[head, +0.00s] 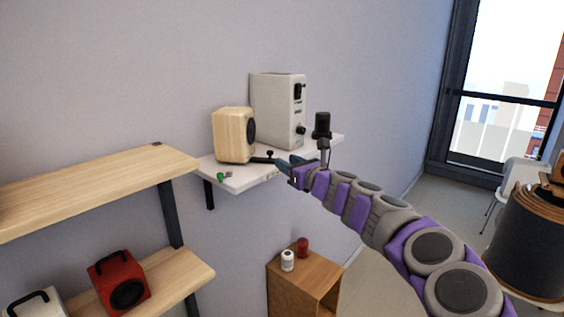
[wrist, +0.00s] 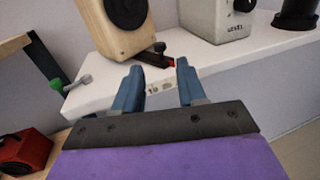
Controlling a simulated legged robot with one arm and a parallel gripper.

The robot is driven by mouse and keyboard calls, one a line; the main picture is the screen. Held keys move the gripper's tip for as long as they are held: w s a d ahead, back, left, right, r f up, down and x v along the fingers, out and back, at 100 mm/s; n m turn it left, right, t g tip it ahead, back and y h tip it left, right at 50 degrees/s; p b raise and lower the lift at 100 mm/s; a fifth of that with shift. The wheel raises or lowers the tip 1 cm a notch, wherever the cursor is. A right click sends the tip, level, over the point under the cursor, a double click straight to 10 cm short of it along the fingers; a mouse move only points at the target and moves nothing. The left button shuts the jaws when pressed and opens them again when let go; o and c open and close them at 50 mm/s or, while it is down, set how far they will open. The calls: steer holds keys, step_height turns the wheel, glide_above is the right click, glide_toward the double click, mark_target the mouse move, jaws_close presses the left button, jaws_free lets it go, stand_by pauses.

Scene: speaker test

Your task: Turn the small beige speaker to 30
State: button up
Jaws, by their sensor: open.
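The smaller speaker (head: 230,136), beige and wood-toned with a dark round cone, stands on the white wall shelf (head: 236,182). In the wrist view the speaker (wrist: 105,32) is at the upper left. A taller off-white speaker (head: 268,108) with black knobs stands behind it to the right; in the wrist view its box (wrist: 212,22) shows a knob above the word LEVEL. My gripper (head: 281,164) is at the shelf's front edge, just right of the smaller speaker. In the wrist view the gripper (wrist: 160,66) is open, with nothing between its fingers. No number 30 is readable.
A black microphone (head: 322,126) stands at the shelf's right. A wooden shelf (head: 100,188) is left; a small cabinet (head: 292,285) stands below.

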steer(key=v, duration=0.7)
steer(key=shift+s, duration=0.1)
